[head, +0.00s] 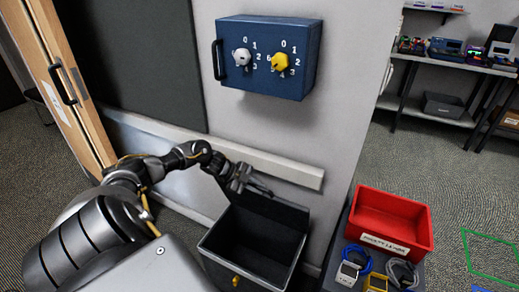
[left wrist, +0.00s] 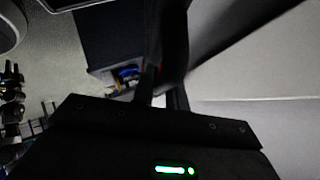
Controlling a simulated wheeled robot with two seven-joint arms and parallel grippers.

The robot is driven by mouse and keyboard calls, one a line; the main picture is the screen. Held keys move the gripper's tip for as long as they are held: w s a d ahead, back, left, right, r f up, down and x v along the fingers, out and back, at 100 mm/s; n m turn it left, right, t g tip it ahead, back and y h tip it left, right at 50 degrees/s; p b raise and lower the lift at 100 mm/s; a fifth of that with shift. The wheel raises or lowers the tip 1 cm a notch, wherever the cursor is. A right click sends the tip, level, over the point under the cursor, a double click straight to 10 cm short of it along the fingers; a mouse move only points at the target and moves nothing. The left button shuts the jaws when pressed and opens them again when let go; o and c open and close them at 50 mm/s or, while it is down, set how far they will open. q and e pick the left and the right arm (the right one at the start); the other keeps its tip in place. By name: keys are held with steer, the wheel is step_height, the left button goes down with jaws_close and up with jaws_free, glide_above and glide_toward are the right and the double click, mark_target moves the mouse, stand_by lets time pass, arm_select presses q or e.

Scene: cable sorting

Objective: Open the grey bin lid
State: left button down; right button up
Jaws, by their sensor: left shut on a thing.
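The dark grey bin (head: 210,250) stands on the floor against the wall in the head view. Its top is open and I see down into its dark, empty-looking inside. A small yellow tab is on its front. The grey bin lid (head: 272,208) is raised at the back of the bin, near the wall. My left gripper (head: 258,188) is at the lid's upper edge and shut on it; the exact contact is hard to see. In the left wrist view the two dark fingers (left wrist: 166,90) are close together, and what lies between them is too dark to make out. My right gripper is out of view.
A blue box (head: 267,85) with a white and a yellow dial hangs on the wall above. A red tray (head: 391,218) and several coiled cables with devices (head: 375,270) lie right of the bin. A wooden door (head: 65,80) is at the left. Shelves stand far right.

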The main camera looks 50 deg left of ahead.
arm_select(q)
steer(key=c, duration=1.4)
jaws_free()
steer(key=v, duration=1)
steer(key=shift+s+a+r, duration=0.2)
steer(key=shift+s+r, duration=0.05)
